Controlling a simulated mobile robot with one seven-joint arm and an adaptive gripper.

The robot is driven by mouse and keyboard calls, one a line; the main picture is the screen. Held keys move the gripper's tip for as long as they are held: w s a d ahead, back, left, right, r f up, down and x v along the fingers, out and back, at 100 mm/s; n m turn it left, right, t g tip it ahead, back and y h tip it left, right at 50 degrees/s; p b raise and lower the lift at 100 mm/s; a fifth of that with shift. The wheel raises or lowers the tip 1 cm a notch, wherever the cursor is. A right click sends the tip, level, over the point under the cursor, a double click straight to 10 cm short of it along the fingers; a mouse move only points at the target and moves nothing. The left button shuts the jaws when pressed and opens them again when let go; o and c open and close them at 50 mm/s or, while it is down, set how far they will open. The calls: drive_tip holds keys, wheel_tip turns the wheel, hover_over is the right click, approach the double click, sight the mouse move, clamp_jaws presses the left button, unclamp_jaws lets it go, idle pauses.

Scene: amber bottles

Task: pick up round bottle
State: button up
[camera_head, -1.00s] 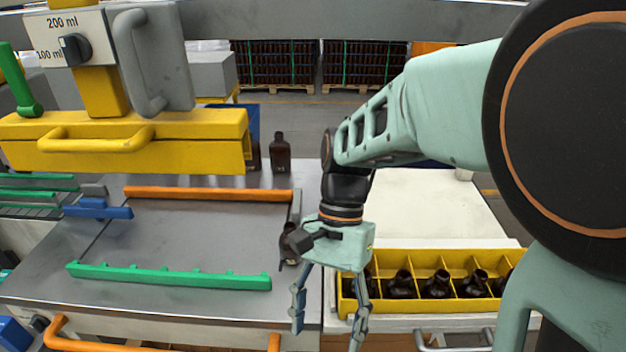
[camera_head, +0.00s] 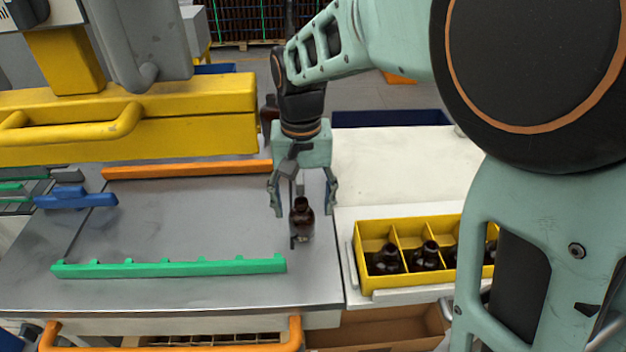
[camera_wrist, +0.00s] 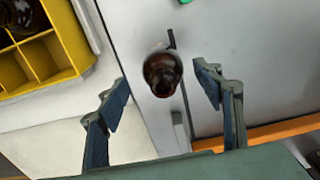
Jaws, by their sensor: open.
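A round amber bottle (camera_head: 301,222) stands upright on the grey metal table near its right edge. In the wrist view the bottle (camera_wrist: 162,73) shows from above, ahead of the fingertips and between their lines. My gripper (camera_head: 303,212) is open and points down, just behind or above the bottle in the head view. In the wrist view my gripper's fingers (camera_wrist: 163,92) are spread, one on each side, with nothing between the pads. I see no contact with the bottle.
A yellow crate (camera_head: 365,282) with several bottles in compartments stands to the right on a white surface. A green rail (camera_head: 170,268) and an orange rail (camera_head: 185,170) cross the table to the left. Another dark bottle (camera_head: 269,112) stands behind, near the yellow machine (camera_head: 200,115).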

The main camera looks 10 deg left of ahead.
sight(302, 222)
wheel_tip(302, 222, down, 6)
drive_tip(key=shift+s+a+r+p, duration=0.1)
drive_tip(key=shift+a+r+p, duration=0.1)
drive_tip(key=shift+p, duration=0.15)
drive_tip(key=c, duration=1.3)
